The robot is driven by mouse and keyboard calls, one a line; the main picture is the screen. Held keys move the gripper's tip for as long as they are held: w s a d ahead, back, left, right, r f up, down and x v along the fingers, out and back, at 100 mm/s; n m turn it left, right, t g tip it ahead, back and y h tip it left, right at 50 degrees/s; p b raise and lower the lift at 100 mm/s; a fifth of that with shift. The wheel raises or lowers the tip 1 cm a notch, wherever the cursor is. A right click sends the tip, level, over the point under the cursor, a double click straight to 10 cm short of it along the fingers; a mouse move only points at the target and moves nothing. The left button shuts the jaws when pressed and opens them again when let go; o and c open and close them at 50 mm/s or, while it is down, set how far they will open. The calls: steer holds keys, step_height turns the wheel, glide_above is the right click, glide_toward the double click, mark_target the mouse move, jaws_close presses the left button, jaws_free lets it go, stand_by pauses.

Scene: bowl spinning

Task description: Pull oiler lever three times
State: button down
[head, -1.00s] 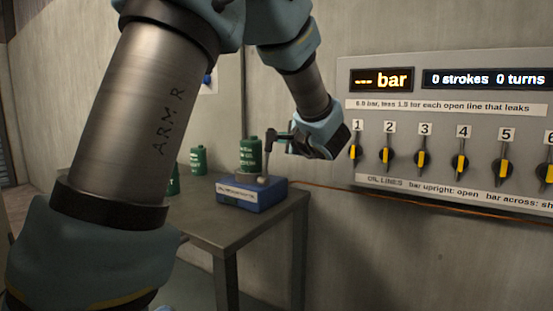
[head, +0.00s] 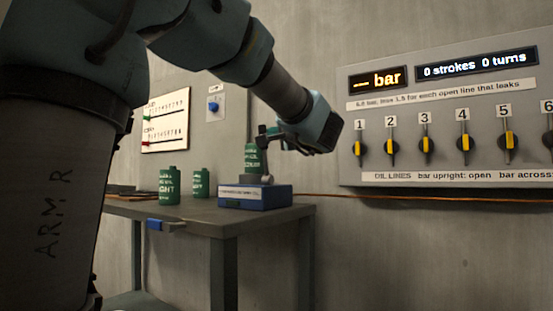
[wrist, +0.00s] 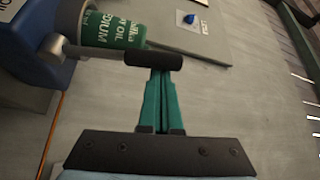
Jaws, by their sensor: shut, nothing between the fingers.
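The oiler (head: 255,197) is a blue box with a green can on top, at the right end of a metal table in the head view. Its grey lever (head: 264,160) stands roughly upright from a ball pivot, with a dark crossbar handle at the top. In the wrist view the black handle (wrist: 153,61) lies across the tips of my gripper (wrist: 158,75). The teal fingers are shut together, with nothing between them. Whether the tips touch the handle I cannot tell. The head view shows my gripper (head: 280,136) at handle height, to the right of the can.
A wall panel (head: 440,120) at the right has several yellow-barred valves, all upright; its display (head: 477,63) reads 0 strokes 0 turns. Green cans (head: 168,186) stand on the table (head: 240,224), left of the oiler. A blue-handled item (head: 165,225) is at the table's front edge.

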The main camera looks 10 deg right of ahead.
steer(key=a+n+b, duration=0.1)
steer(key=b, duration=0.3)
steer(key=s+a+f+n+t+y+b, duration=0.1)
steer(key=b, duration=0.3)
steer(key=s+a+n+b, duration=0.1)
steer(key=n+b, duration=0.1)
steer(key=b, duration=0.2)
steer(key=shift+s+f+y+b, duration=0.25)
steer(key=shift+f+y+b, duration=0.05)
steer(key=shift+y, duration=0.1)
steer(key=shift+r+t, duration=0.15)
steer(key=shift+t, duration=0.15)
